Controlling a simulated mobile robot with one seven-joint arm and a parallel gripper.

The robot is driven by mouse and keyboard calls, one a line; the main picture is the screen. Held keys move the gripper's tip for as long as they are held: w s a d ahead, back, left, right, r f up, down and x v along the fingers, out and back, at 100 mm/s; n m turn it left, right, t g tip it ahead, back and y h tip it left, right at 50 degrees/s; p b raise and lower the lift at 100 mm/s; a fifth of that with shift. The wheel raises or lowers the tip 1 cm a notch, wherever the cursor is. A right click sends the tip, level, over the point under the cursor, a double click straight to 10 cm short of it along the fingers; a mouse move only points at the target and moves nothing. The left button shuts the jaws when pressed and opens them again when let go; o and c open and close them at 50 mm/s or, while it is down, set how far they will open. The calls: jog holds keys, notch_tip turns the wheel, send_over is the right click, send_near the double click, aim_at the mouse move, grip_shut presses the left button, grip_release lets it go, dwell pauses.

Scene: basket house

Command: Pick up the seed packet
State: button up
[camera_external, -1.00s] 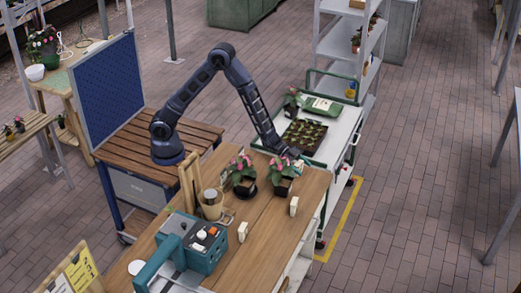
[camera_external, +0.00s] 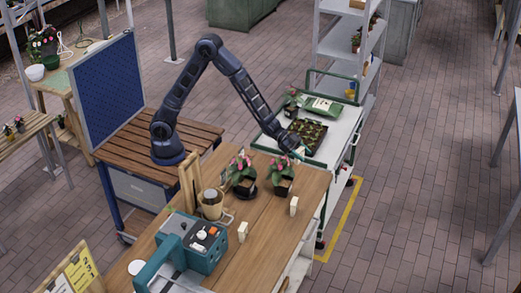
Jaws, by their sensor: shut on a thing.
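My gripper (camera_external: 298,150) is at the end of the dark arm, near the edge where the wooden bench meets the white cart. It is shut on a small pale and green thing (camera_external: 304,152), which looks like the seed packet. The packet is mostly hidden by the gripper and too small to read. It appears held above the cart's near end, but its exact height cannot be told.
Two pink-flowered potted plants (camera_external: 242,175) (camera_external: 283,180) stand on the wooden bench (camera_external: 262,222). The cart holds a seedling tray (camera_external: 310,132), a green-and-white bag (camera_external: 323,107) and a plant. A teal machine (camera_external: 200,240) and two small pale blocks (camera_external: 243,231) (camera_external: 294,206) are on the bench.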

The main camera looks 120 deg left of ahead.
notch_tip(320, 180, up, 12)
jog(key=f, duration=0.1)
jog(key=s+a+f+n+g+y, duration=0.1)
jog(key=s+a+f+n+y, duration=0.25)
jog(key=a, duration=0.65)
jog(key=s+a+f+n+g+y, duration=0.1)
jog(key=s+a+f+n+y, duration=0.2)
jog(key=a, duration=0.7)
jog(key=s+a+f+n+g+y, duration=0.1)
jog(key=s+a+f+n+y, duration=0.25)
jog(key=a, duration=0.65)
jog(key=s+a+f+n+g+y, duration=0.3)
jog(key=s+a+n+g, duration=0.2)
jog(key=s+a, duration=0.65)
jog(key=s+a+f+n+g+y, duration=0.3)
jog(key=s+a+n+g, duration=0.2)
jog(key=s+a, duration=0.65)
jog(key=shift+s+d+f, duration=0.35)
jog(key=shift+f, duration=2.85)
jog(key=shift+s+d+f, duration=0.3)
jog(key=shift+s+f, duration=0.05)
jog(key=shift+f, duration=2.85)
jog(key=shift+s+d+f, duration=0.35)
jog(key=shift+f, duration=2.85)
